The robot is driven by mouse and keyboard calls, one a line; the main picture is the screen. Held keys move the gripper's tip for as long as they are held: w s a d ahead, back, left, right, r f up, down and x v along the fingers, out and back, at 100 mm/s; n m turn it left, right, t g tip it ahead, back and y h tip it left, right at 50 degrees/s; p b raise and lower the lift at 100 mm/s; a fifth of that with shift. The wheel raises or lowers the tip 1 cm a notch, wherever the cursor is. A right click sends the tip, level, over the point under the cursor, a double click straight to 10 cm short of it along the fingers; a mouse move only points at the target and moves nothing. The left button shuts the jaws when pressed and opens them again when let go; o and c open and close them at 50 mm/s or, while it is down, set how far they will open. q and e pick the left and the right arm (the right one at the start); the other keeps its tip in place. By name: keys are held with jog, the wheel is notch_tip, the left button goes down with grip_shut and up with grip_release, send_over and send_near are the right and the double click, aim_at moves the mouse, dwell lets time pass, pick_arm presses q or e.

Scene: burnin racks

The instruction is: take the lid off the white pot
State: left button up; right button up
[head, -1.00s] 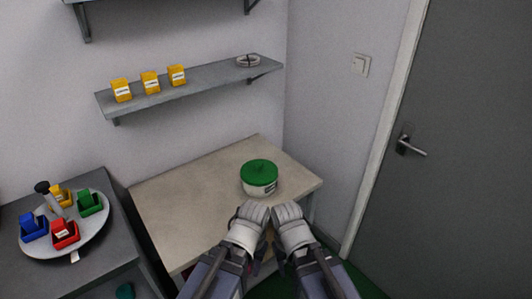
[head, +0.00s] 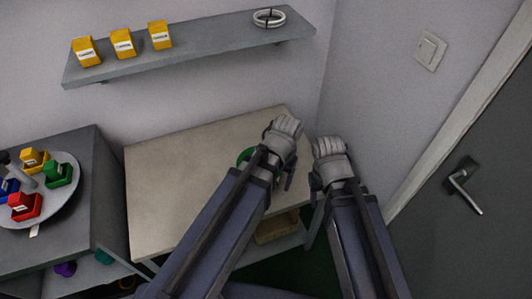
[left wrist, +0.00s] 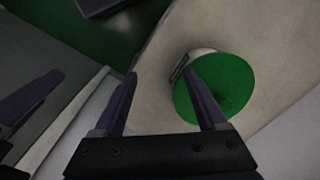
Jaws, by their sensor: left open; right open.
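The white pot with its green lid (head: 245,157) stands on the beige table. In the head view my left arm hides most of it. In the left wrist view the round green lid (left wrist: 228,88) sits on the white pot (left wrist: 195,58). My left gripper (left wrist: 160,72) is open and empty above the table. Its right finger overlaps the pot and lid in that view, and most of the lid lies right of that finger. Whether they touch is unclear. My right gripper (head: 330,165) is open, right of the left one, near the table's right edge. Its fingertips are hard to see.
The beige table (head: 180,190) is bare left of the pot. A wall shelf (head: 200,52) above holds yellow boxes (head: 123,43) and a white ring (head: 269,17). At left, a round tray (head: 62,195) with coloured bins stands on a dark cabinet. A grey door (head: 480,240) is at right.

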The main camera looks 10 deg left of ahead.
aim_at(249, 151)
pick_arm(q)
jog(key=shift+n+h, duration=0.5)
jog(key=shift+n, duration=0.4)
jog(key=w+a+r+p, duration=0.1)
jog(key=w+a, duration=0.1)
jog(key=w, duration=0.1)
jog(key=w+a+r+p, duration=0.1)
jog(key=w+a, duration=0.2)
jog(key=w+a+r, duration=0.2)
jog(key=w+a, duration=0.1)
jog(key=shift+w+p, duration=0.3)
jog(key=shift+p, duration=0.1)
jog(key=shift+w+a, duration=0.2)
jog(key=shift+a, duration=0.05)
notch_tip(249, 151, down, 2)
jog(key=shift+b, duration=1)
jog(key=shift+f+b, duration=0.35)
jog(key=shift+f, duration=0.05)
pick_arm(e)
jog(key=shift+w+r, duration=0.1)
jog(key=shift+r, duration=0.55)
jog(key=shift+f, duration=0.1)
pick_arm(q)
jog(key=f+b, duration=0.5)
jog(key=shift+w+d+f, duration=0.1)
jog(key=shift+w+f, duration=0.05)
jog(key=shift+w, duration=0.05)
pick_arm(e)
notch_tip(249, 151, down, 5)
